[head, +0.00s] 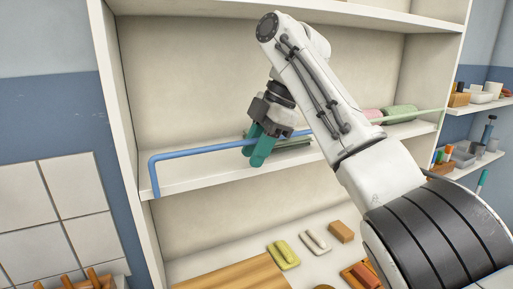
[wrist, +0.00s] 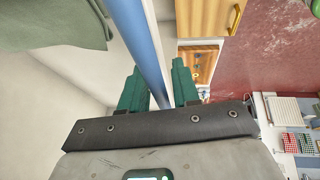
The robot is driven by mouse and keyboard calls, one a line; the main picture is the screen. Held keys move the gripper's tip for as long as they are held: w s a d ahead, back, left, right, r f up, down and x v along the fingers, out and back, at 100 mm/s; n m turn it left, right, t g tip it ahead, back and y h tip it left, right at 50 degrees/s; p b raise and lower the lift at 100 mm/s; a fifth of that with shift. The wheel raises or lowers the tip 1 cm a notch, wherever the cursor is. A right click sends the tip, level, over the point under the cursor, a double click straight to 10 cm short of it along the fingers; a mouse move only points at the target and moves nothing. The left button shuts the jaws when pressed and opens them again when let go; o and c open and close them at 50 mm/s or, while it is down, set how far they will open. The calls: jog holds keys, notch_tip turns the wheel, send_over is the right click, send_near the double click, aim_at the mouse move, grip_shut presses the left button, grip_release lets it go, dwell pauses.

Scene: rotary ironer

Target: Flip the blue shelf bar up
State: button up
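The blue shelf bar (head: 200,151) runs along the front of the middle shelf (head: 190,180). Its left end bends down to the shelf's front edge, and its long part shows above that edge. My arm hides its right end. My gripper (head: 257,157), with green fingers, is at the bar's middle. In the wrist view, the blue bar (wrist: 137,35) passes between the two fingers of my gripper (wrist: 158,85), which stand apart with a narrow gap beside the bar. I cannot tell whether either finger touches it.
Folded green cloth (head: 292,145) lies on the shelf behind the gripper. A pale green bar (head: 415,115) and rolled towels (head: 400,111) are at the right. Below are a wooden board (head: 235,277), a yellow-green brush (head: 284,254) and a tan block (head: 341,232). Another shelf is above.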

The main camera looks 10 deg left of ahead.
jog(key=shift+o, duration=0.5)
jog(key=shift+r, duration=0.1)
jog(key=shift+r, duration=0.1)
jog(key=s+p+v, duration=0.1)
jog(key=p+v, duration=0.2)
jog(key=v, duration=0.7)
jog(key=shift+w+r, duration=0.3)
jog(key=shift+w, duration=0.2)
jog(key=shift+d, duration=0.15)
